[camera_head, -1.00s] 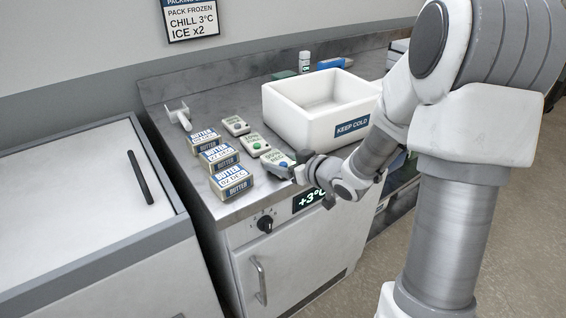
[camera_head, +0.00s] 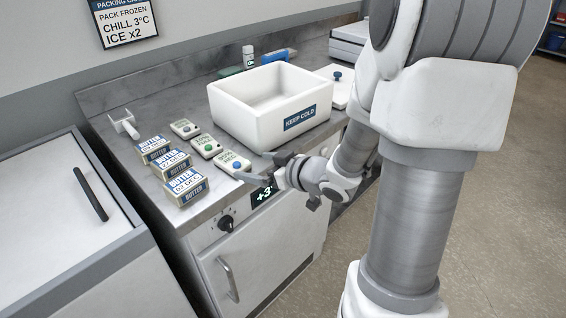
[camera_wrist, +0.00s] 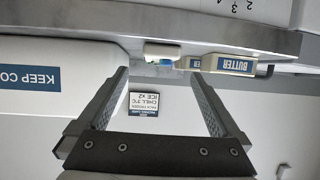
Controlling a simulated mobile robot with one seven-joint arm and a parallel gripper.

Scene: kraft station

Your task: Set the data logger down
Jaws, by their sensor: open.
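Three small pale data loggers lie in a row on the steel counter. The nearest, a blue-button logger (camera_head: 235,163), lies flat near the front edge. Behind it are a green-button logger (camera_head: 206,147) and a farther logger (camera_head: 185,129). My gripper (camera_head: 262,169) is open and empty, just right of the nearest logger at the counter edge, apart from it. In the wrist view the open fingers (camera_wrist: 158,76) have nothing between them, and a logger (camera_wrist: 162,50) shows upside down beyond their tips.
Several butter packs (camera_head: 186,187) stand left of the loggers. A white KEEP COLD box (camera_head: 232,128) stands behind and right of them. A scraper-like tool (camera_head: 124,124) lies at the back left. The counter front drops to a chiller door (camera_head: 262,258).

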